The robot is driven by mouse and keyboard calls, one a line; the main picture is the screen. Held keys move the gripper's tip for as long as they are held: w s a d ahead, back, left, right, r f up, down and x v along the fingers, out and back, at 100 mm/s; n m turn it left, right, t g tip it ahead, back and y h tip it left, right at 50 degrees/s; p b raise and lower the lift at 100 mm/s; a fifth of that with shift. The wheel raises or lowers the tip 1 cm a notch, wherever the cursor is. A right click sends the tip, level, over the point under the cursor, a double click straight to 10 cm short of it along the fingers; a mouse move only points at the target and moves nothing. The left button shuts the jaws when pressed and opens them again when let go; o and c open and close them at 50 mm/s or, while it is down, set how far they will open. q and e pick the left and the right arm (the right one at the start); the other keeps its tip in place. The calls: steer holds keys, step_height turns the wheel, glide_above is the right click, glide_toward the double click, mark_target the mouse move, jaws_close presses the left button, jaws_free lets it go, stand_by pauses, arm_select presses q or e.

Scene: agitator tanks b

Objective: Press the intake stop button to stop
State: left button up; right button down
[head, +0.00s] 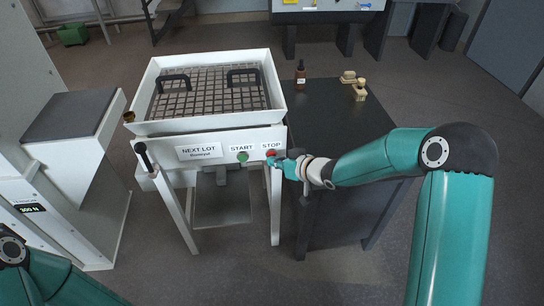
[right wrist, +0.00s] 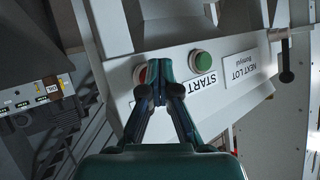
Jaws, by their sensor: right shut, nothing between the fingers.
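The red stop button (head: 271,153) sits on the white front panel under the label STOP, right of the green start button (head: 243,157). In the right wrist view the red button (right wrist: 141,73) is partly hidden behind my right gripper (right wrist: 158,66), and the green button (right wrist: 201,61) is clear beside it. My right gripper (head: 275,161) is shut and empty, its fingertips at the red button; I cannot tell whether they touch or press it. My left gripper is out of view; only part of my left arm shows at lower left in the head view.
The white intake tray (head: 208,128) has a mesh grid (head: 210,92) with two black handles. A dark table (head: 330,120) at right holds a brown bottle (head: 300,73) and wooden pieces (head: 359,88). A black-handled lever (head: 142,152) is on the panel's left side.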

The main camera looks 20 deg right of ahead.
steer(key=shift+s, duration=0.1)
steer(key=shift+s+a+b, duration=0.15)
steer(key=shift+s+b, duration=0.4)
steer(key=shift+s, duration=0.2)
steer(key=shift+s+a+b, duration=0.2)
steer(key=shift+s+b, duration=0.45)
steer(key=shift+s, duration=0.6)
steer(key=shift+s+a+b, duration=0.2)
steer(key=shift+s+b, duration=0.4)
steer(key=shift+s, duration=0.65)
